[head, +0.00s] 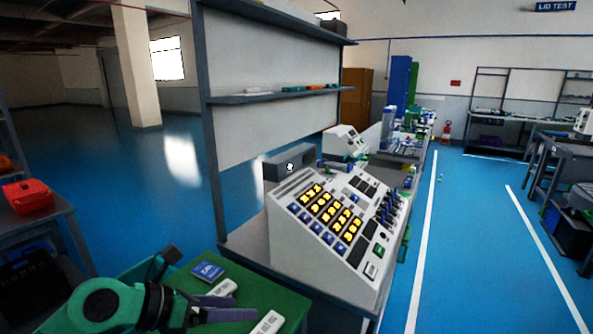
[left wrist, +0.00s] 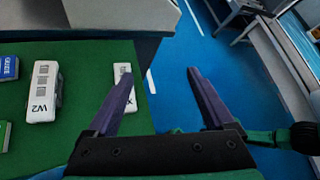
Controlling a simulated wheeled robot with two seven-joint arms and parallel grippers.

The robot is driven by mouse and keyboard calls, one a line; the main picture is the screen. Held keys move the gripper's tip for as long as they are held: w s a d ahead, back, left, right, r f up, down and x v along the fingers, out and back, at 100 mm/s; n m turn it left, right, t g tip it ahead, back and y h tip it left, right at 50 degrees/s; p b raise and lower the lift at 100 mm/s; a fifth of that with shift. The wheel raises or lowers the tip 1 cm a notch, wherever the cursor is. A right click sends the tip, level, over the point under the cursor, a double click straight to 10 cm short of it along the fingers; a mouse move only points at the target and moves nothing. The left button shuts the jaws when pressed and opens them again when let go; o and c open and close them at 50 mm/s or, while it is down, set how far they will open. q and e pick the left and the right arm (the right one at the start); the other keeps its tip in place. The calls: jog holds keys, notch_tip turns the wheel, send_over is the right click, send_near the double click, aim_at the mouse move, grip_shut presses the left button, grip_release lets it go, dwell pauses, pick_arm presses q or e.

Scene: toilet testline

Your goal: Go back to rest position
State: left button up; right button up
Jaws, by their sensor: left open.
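My left gripper (head: 243,307) is open and empty over the green table top (head: 262,294). Its two dark fingers also show apart in the left wrist view (left wrist: 158,77). A white block marked W2 (left wrist: 44,90) lies on the green top, left of the fingers in the wrist view. A second white block (left wrist: 122,73) is partly hidden behind the left-hand finger. In the head view one white block (head: 222,287) lies just beyond the fingers and another (head: 268,323) beside their tips. My right gripper is not in view.
A blue box (head: 208,271) lies on the green top. A sloped control console (head: 330,222) stands on a bench just beyond it, under a shelf rack (head: 270,97). A red case (head: 27,196) sits on a left table. Blue floor (head: 465,240) is open at right.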

pick_arm(q)
jog(key=d+r+n+t+h, duration=0.3)
jog(key=d+r+n+h, duration=0.1)
jog(key=r, duration=0.3)
jog(key=w+a+r+n+t+y, duration=0.5)
jog(key=n+t, duration=0.5)
jog(key=n, duration=0.4)
jog(key=s+a+f+n+g+y, duration=0.2)
jog(key=a+f+n+g+y, duration=0.1)
jog(key=a+f+n+y, duration=0.5)
jog(key=s+a+f+n+g+y, duration=0.25)
jog(key=a+f+n, duration=0.35)
jog(key=f+n, duration=0.3)
jog(key=s+d+f+n+g+h, duration=0.1)
jog(key=s+d+f+n+g, duration=0.15)
jog(key=s+f+g, duration=0.45)
jog(key=s+d+f+n+g+h, duration=0.1)
jog(key=s+d+f+n+g, duration=0.15)
jog(key=s+f, duration=0.75)
notch_tip(320, 180, down, 24)
jog(key=s+a+g, duration=0.1)
jog(key=s+g, duration=0.1)
jog(key=s+a+f+g, duration=0.1)
jog(key=s+a+f, duration=0.2)
jog(key=s+f, duration=1)
jog(key=s, duration=0.3)
jog(key=shift+s+f, duration=0.2)
jog(key=shift+s, duration=0.05)
